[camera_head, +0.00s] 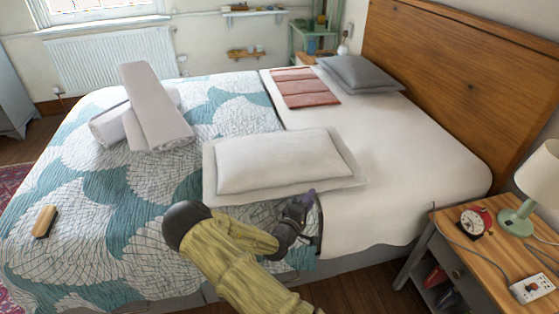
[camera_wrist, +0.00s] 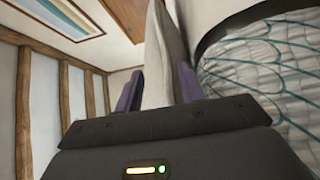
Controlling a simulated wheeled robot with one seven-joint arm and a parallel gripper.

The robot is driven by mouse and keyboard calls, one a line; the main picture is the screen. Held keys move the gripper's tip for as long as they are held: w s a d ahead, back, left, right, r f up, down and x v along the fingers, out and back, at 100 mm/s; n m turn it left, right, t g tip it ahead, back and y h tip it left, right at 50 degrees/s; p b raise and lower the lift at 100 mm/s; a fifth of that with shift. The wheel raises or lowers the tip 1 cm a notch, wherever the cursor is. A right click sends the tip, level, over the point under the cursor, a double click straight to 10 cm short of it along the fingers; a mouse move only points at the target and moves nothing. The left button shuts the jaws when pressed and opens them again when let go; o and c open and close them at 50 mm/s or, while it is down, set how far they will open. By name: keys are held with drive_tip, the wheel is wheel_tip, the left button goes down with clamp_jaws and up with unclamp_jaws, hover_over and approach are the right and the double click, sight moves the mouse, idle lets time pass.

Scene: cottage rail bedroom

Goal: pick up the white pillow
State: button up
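The white pillow (camera_head: 280,160) lies flat on the bed, across the patterned quilt and the white sheet, with a flat border around its raised middle. My gripper (camera_head: 303,203) is at the pillow's near edge, by its near right corner. In the wrist view, a strip of pale fabric (camera_wrist: 162,55) stands between the two purple fingers (camera_wrist: 160,88) and fills the gap between them. The fingers look shut on this edge of the pillow. The fingertips are partly hidden in the head view.
A grey pillow (camera_head: 360,73) and folded pink cloth (camera_head: 304,86) lie further back. Rolled towels (camera_head: 155,110) and a brush (camera_head: 45,221) are on the quilt (camera_head: 90,215). A nightstand (camera_head: 480,236) with lamp (camera_head: 537,185) and clock (camera_head: 473,222) stands right. The headboard (camera_head: 470,85) rises behind.

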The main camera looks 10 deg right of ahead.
sight(318, 189)
drive_tip(key=shift+w+d, duration=0.4)
drive_tip(key=shift+d, duration=0.05)
drive_tip(key=shift+f+x, duration=0.2)
drive_tip(key=shift+x, duration=1.1)
drive_tip(key=shift+f+x, duration=0.15)
drive_tip(key=shift+x, duration=1.15)
clamp_jaws()
